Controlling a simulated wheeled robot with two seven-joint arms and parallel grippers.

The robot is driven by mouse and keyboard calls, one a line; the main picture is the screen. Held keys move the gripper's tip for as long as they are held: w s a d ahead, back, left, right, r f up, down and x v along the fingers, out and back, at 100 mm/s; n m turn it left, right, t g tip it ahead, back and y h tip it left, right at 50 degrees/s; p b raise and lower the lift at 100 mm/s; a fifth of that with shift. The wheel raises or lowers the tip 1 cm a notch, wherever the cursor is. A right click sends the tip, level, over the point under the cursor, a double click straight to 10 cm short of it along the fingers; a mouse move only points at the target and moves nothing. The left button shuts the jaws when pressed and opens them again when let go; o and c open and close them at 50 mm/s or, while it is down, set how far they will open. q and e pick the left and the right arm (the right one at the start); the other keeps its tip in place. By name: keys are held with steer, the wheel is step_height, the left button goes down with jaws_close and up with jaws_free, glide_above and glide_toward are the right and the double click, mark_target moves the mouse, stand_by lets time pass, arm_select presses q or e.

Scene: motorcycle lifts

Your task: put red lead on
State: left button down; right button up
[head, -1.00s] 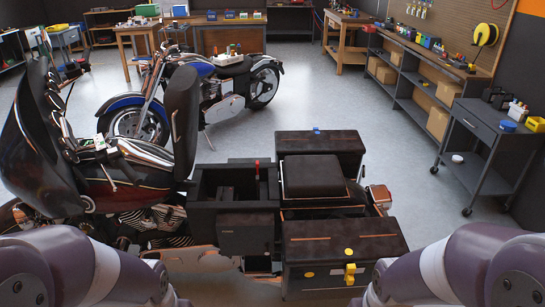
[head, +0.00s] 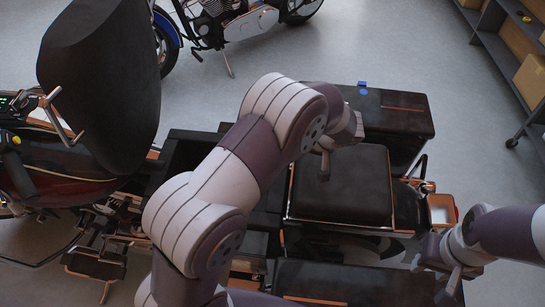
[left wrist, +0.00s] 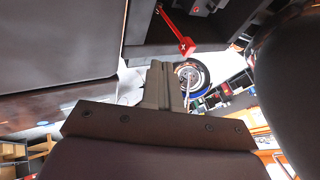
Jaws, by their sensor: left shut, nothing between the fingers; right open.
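In the left wrist view a red bar-like piece with a white cross mark (left wrist: 180,34), which looks like the red lead, is at the edge of a dark compartment (left wrist: 232,28). My left gripper (left wrist: 163,85) is shut and empty, apart from the red piece. In the head view my left gripper (head: 325,168) points down over the black seat (head: 345,195). My left arm hides most of the compartment and the red piece there. My right gripper (head: 440,275) is open and empty at the lower right, beside the near saddlebag (head: 335,285).
The far saddlebag (head: 395,112) has a blue piece (head: 362,88) on it. A blue motorcycle (head: 225,20) stands behind. A shelf (head: 500,50) is at the upper right. Floor between is clear.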

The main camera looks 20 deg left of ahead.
arm_select(q)
steer(key=x, duration=0.9)
steer(key=shift+w+a, duration=0.2)
steer(key=shift+w, duration=0.1)
steer(key=a, duration=0.2)
steer(key=s+a+p, duration=0.1)
steer(key=a, duration=0.1)
steer(key=shift+a+r, duration=0.1)
